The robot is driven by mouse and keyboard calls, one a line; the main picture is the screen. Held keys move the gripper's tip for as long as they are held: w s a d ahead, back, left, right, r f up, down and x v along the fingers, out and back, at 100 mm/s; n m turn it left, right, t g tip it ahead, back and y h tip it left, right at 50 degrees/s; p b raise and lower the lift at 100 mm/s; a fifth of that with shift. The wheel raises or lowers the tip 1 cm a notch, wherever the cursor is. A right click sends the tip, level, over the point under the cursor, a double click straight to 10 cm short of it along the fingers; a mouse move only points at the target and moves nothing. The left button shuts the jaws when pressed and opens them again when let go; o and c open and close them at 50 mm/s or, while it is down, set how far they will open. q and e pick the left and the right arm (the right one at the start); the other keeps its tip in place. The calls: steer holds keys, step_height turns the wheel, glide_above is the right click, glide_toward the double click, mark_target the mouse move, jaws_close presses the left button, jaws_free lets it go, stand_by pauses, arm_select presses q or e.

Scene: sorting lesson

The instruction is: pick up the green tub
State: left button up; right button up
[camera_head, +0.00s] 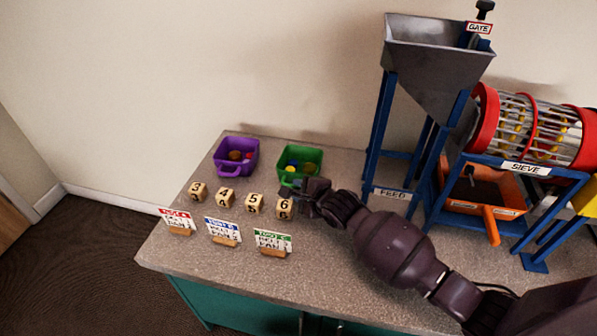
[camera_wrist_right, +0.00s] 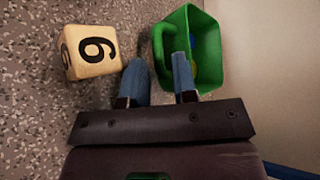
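The green tub (camera_head: 314,168) stands upright on the counter, with small coloured pieces inside. It has a handle on its near side. My right gripper (camera_head: 297,188) is at that near side, low over the counter. In the right wrist view the tub (camera_wrist_right: 207,55) is at the upper right. There the open fingers of my right gripper (camera_wrist_right: 160,78) straddle the handle (camera_wrist_right: 158,50), one on the outside and one over the tub's opening. Whether they touch the tub is not clear. My left gripper is not in view.
A number block (camera_head: 284,207) stands close beside my right gripper, in a row of several blocks; it also shows in the wrist view (camera_wrist_right: 90,52). A purple tub (camera_head: 253,153) stands left of the green one. Label cards (camera_head: 222,232) stand in front. The feed frame (camera_head: 376,140) rises at right.

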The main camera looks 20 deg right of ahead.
steer(key=shift+x, duration=1.3)
jaws_close()
